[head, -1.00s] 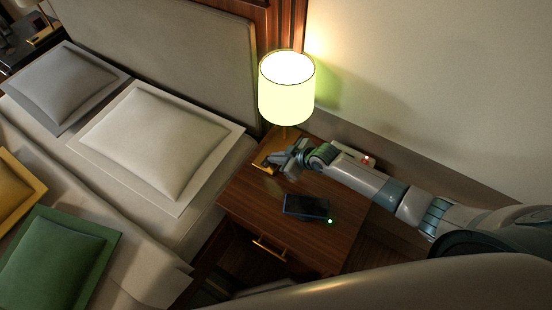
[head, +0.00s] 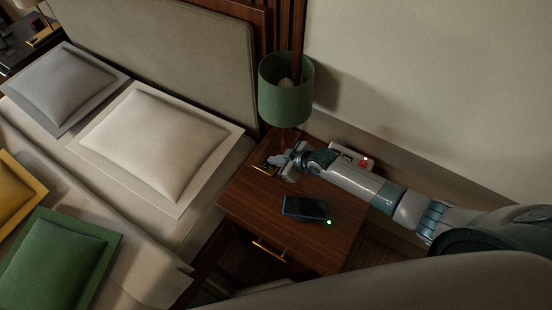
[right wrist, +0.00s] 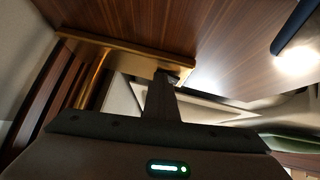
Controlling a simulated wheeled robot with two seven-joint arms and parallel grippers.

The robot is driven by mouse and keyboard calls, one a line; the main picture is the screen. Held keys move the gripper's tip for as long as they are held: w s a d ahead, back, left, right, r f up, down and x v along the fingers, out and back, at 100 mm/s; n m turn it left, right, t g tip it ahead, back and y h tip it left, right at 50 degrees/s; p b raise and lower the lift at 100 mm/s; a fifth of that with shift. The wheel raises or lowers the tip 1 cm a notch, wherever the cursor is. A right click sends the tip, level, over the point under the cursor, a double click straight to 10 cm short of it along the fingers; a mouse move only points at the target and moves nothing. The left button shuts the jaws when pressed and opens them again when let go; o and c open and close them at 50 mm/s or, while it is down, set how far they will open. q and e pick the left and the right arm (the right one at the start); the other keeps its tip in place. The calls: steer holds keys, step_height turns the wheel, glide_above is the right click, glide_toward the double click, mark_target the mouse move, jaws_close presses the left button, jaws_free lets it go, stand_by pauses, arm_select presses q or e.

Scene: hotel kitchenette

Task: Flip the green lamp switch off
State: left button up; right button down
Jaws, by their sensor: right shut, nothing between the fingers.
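The green lamp (head: 286,98) stands at the back of the wooden nightstand (head: 255,205) in the head view, and its shade is dark. Its brass base (head: 262,160) sits on the nightstand top, and the base also shows in the right wrist view (right wrist: 130,58). My right gripper (head: 281,161) is shut and empty, low beside the base. In the right wrist view its fingers (right wrist: 163,85) point at the edge of the base. The fingertips cover that spot, so I cannot make out the switch or tell whether they touch it. My left gripper is out of view.
A dark device (head: 305,207) with a green light lies at the front of the nightstand. A pale box with a red part (head: 366,162) is behind my right forearm. The bed with pillows (head: 158,140) is to the left, the wall to the right.

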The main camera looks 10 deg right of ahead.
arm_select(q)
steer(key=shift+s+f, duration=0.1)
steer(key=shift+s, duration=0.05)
arm_select(e)
steer(key=shift+s+a+f, duration=0.45)
steer(key=shift+s+a, duration=0.05)
steer(key=shift+s, duration=0.2)
steer(key=shift+w+r+p, duration=0.2)
steer(key=shift+r+p, duration=0.4)
steer(key=shift+r, duration=0.1)
steer(key=r+p, duration=0.2)
steer(key=w+r, duration=0.1)
steer(key=shift+d+r+p, duration=0.25)
steer(key=shift+d+p, duration=0.1)
steer(key=shift+p, duration=0.05)
arm_select(q)
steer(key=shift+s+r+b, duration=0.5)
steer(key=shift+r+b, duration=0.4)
steer(key=shift+b, duration=0.1)
arm_select(e)
steer(key=w+d+v, duration=0.1)
steer(key=v, duration=0.9)
steer(key=shift+d, duration=0.2)
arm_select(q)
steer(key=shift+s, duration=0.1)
arm_select(e)
steer(key=shift+w, duration=0.15)
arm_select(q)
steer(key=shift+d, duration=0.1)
